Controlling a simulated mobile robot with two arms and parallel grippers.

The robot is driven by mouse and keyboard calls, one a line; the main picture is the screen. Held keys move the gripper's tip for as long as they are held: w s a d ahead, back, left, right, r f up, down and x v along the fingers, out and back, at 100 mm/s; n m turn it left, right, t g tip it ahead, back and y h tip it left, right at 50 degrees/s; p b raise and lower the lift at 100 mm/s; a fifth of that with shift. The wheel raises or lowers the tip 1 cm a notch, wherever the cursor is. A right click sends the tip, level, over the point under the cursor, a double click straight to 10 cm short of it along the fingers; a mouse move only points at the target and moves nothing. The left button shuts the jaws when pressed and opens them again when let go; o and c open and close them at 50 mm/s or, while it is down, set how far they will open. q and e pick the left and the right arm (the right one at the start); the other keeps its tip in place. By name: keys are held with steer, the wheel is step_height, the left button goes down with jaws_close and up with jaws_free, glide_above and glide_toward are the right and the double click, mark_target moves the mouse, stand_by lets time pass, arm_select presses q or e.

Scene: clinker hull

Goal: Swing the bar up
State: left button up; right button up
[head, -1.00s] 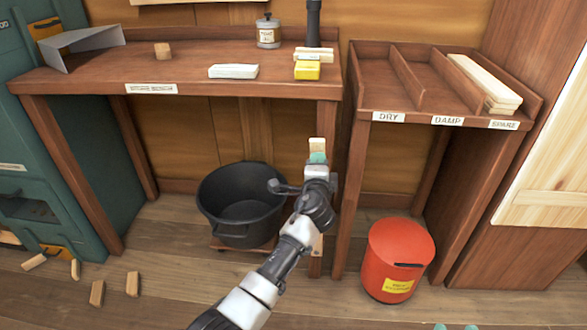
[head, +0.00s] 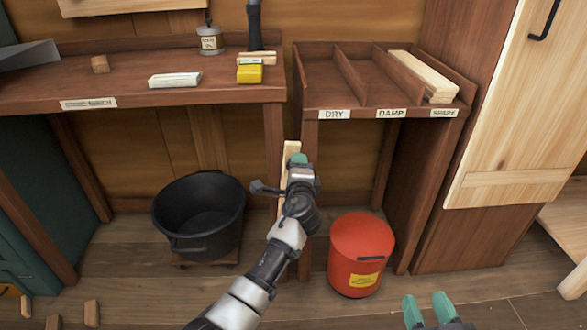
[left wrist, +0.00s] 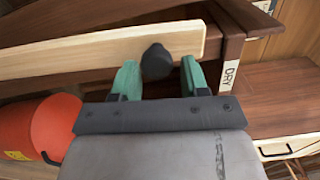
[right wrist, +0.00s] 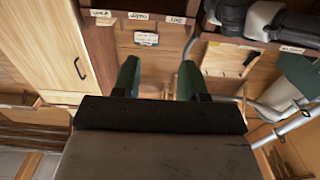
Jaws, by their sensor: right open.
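The bar is a pale wooden strip (head: 289,165) beside the bench's right front leg, partly hidden behind my left gripper (head: 298,160). In the left wrist view the bar (left wrist: 80,58) runs across the upper part, with a dark knob (left wrist: 157,62) on its face. My left gripper's green fingers (left wrist: 158,80) are apart, one on each side of the knob, with gaps showing; contact cannot be told. My right gripper (head: 427,306) is open and empty low in the head view, away from the bar. Its spread fingers show in the right wrist view (right wrist: 157,80).
A black tub (head: 200,215) stands under the bench (head: 130,96). A red bin (head: 361,255) stands below the divided shelf (head: 325,85) labelled DRY, DAMP and SPARE. A pale cabinet door (head: 515,110) is at the right. Wood blocks lie on the floor at lower left.

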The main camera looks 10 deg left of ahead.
arm_select(q)
steer(key=shift+o, duration=0.7)
steer(key=shift+a, duration=0.1)
steer(key=shift+s+f, duration=0.1)
steer(key=shift+s, duration=0.05)
steer(key=p+v, duration=0.2)
steer(key=v, duration=0.8)
steer(key=shift+s+p, duration=0.2)
steer(key=shift+p, duration=0.2)
arm_select(e)
steer(key=s+d+f+g+h, duration=0.2)
steer(key=s+f+g, duration=0.2)
steer(key=f+g, duration=0.3)
steer(key=shift+s+d+f, duration=0.25)
steer(key=shift+s+d, duration=0.05)
steer(key=shift+d, duration=0.05)
